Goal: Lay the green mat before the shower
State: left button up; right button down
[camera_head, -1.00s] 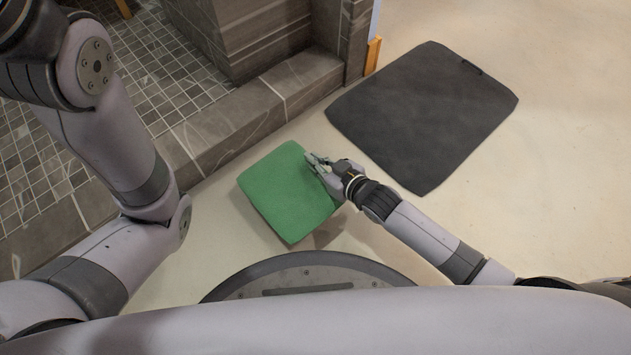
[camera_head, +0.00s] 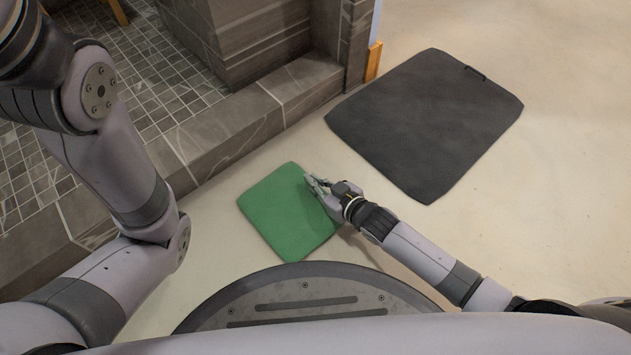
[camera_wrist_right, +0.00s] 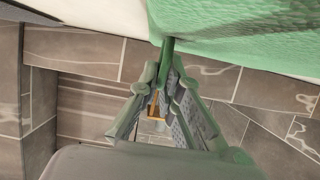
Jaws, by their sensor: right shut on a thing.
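The green mat (camera_head: 284,212) is low over the pale floor or on it, in front of the shower's stone curb (camera_head: 240,125); I cannot tell whether it touches the floor. My right gripper (camera_head: 314,184) is shut on the mat's right edge. In the right wrist view the mat (camera_wrist_right: 240,30) fills the top right, and its edge runs between the fingertips (camera_wrist_right: 168,50). The tiled shower floor (camera_head: 130,70) lies beyond the curb. My left arm is at the left of the head view, but its gripper is out of view.
A dark grey mat (camera_head: 425,125) with a small handle lies on the floor at the right. A stone-clad wall block (camera_head: 250,35) rises behind the curb. A wooden stool leg (camera_head: 118,10) shows inside the shower. The floor (camera_head: 560,200) at far right is clear.

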jog(key=c, duration=1.8)
grip_release()
jog(key=shift+f, duration=0.15)
jog(key=shift+r, duration=0.3)
jog(key=p+v, duration=0.7)
jog(key=v, duration=0.4)
jog(key=shift+s+p, duration=0.1)
jog(key=shift+p, duration=0.3)
jog(key=shift+s+d, duration=0.25)
jog(key=shift+s, duration=0.1)
